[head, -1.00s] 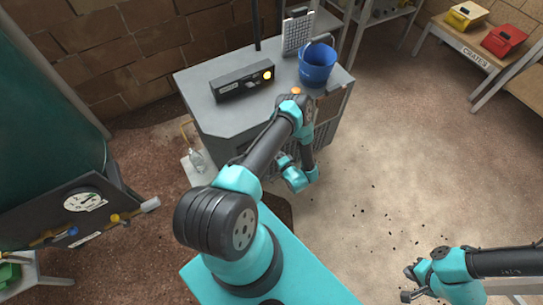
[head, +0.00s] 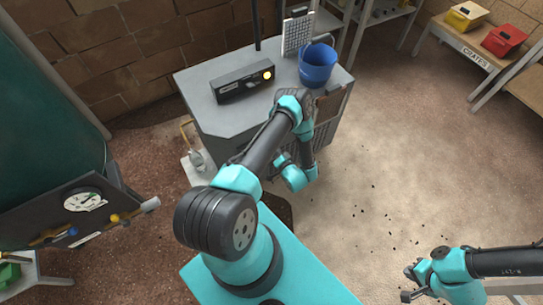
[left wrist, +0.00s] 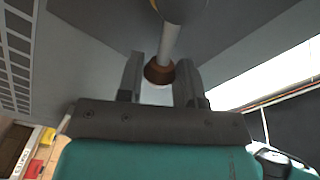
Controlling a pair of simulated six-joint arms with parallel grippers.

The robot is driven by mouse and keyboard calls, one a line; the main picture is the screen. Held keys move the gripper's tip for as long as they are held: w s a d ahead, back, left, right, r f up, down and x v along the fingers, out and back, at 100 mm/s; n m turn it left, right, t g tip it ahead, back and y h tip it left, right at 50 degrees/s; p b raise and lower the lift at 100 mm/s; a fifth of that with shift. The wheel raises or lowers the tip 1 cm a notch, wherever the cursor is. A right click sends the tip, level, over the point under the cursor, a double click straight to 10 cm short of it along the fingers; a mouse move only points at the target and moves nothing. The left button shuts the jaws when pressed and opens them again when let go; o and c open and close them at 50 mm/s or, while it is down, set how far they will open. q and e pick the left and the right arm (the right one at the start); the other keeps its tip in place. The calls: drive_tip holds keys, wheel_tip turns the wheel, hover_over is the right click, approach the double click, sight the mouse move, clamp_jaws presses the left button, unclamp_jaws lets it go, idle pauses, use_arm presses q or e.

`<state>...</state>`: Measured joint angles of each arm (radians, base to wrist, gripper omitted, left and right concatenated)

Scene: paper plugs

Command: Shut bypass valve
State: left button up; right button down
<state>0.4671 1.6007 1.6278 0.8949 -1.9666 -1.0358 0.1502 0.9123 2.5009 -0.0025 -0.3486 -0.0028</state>
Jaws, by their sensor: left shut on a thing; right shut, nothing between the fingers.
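My left gripper (left wrist: 160,85) shows in the left wrist view, its two dark fingers on either side of a brown collar (left wrist: 153,73) at the end of a grey rod (left wrist: 168,42). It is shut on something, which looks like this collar. In the head view my left arm hides these fingers. My right gripper (head: 410,283) is shut and empty at the lower right, over the floor. A dark panel (head: 30,213) at the left has a gauge (head: 84,200), a yellow-handled valve (head: 114,218) and a blue-handled one (head: 71,232). I cannot tell which part is the bypass valve.
A grey cabinet (head: 215,118) stands ahead, with a dark box (head: 240,86) and a blue bucket (head: 317,66) on top. My left arm reaches over its front edge. A bench with yellow (head: 465,17) and red (head: 502,40) crates is at the upper right. Floor at the right is open.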

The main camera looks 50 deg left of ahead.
use_arm(q)
drive_tip(key=shift+s+a+r+n, duration=0.1)
drive_tip(key=shift+s+r+n, duration=0.25)
drive_tip(key=shift+n, duration=0.45)
drive_tip(key=shift+s+r+n, duration=0.2)
drive_tip(key=shift+r+n, duration=0.1)
drive_tip(key=shift+n, duration=0.5)
drive_tip(key=shift+s, duration=0.1)
drive_tip(key=shift+s+a+r+n, duration=0.1)
drive_tip(key=shift+s+r+n, duration=0.2)
drive_tip(key=shift+n, duration=0.45)
drive_tip(key=shift+s+a+r+n, duration=0.1)
drive_tip(key=shift+s+r+n, duration=0.15)
drive_tip(key=shift+n, duration=0.5)
drive_tip(key=o, duration=0.7)
drive_tip(key=shift+o, duration=0.2)
drive_tip(key=shift+d, duration=0.1)
